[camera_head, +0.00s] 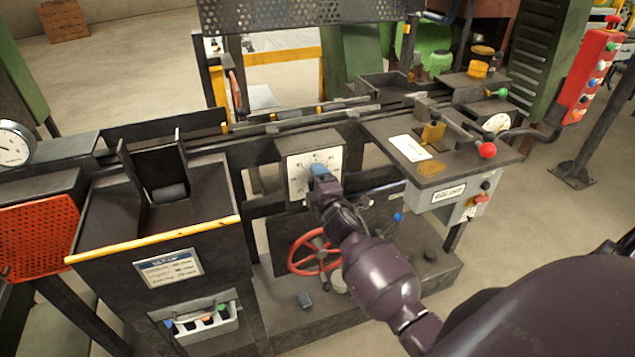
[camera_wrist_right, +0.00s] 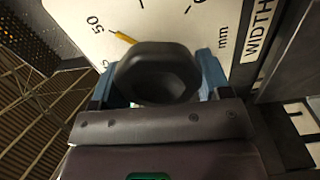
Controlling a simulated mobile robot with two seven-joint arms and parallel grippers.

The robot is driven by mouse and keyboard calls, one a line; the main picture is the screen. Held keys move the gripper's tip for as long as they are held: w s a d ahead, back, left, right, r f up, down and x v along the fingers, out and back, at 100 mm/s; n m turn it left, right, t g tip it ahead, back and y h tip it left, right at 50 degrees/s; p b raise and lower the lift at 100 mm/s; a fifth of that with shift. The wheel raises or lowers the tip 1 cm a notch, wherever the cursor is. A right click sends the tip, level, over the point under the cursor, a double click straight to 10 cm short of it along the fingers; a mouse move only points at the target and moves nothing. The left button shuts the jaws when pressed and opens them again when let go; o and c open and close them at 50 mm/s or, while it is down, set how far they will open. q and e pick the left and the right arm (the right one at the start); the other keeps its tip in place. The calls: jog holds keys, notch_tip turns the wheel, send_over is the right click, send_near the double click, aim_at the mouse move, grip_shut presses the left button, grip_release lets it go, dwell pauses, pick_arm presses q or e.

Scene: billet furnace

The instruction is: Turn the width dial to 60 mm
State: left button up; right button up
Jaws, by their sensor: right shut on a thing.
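The width dial (camera_head: 298,181) is a white plate on a dark box at the middle of the machine's front. In the right wrist view its white face (camera_wrist_right: 185,35) carries the words WIDTH and mm. Its black knob (camera_wrist_right: 157,75) has a yellow pointer (camera_wrist_right: 122,37) whose tip is close to the printed 50. My right gripper (camera_head: 318,172) is at the dial, its blue fingers (camera_wrist_right: 157,82) on either side of the knob, shut on it. The 60 mark is not readable. My left gripper is not in view.
A red handwheel (camera_head: 313,251) is just below the dial. A side table (camera_head: 400,150) with a red-knobbed lever (camera_head: 487,150) stands to the right. A dark bin with a yellow edge (camera_head: 155,241) is to the left. A red button panel (camera_head: 593,75) is at the far right.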

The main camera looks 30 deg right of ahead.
jog(key=shift+m, duration=1)
jog(key=m+p, duration=0.1)
jog(key=m, duration=0.1)
jog(key=shift+r+m, duration=0.15)
jog(key=shift+m, duration=0.15)
jog(key=m+p, duration=0.2)
jog(key=m, duration=0.3)
jog(key=shift+d+r, duration=0.1)
jog(key=shift+r, duration=0.05)
jog(key=m+p, duration=0.1)
jog(key=m, duration=0.3)
jog(key=shift+s+d+m+p, duration=0.1)
jog(key=shift+d+m+p, duration=0.05)
jog(key=shift+m+p, duration=0.55)
jog(key=shift+m, duration=0.9)
jog(key=o, duration=0.9)
jog(key=shift+s, duration=0.1)
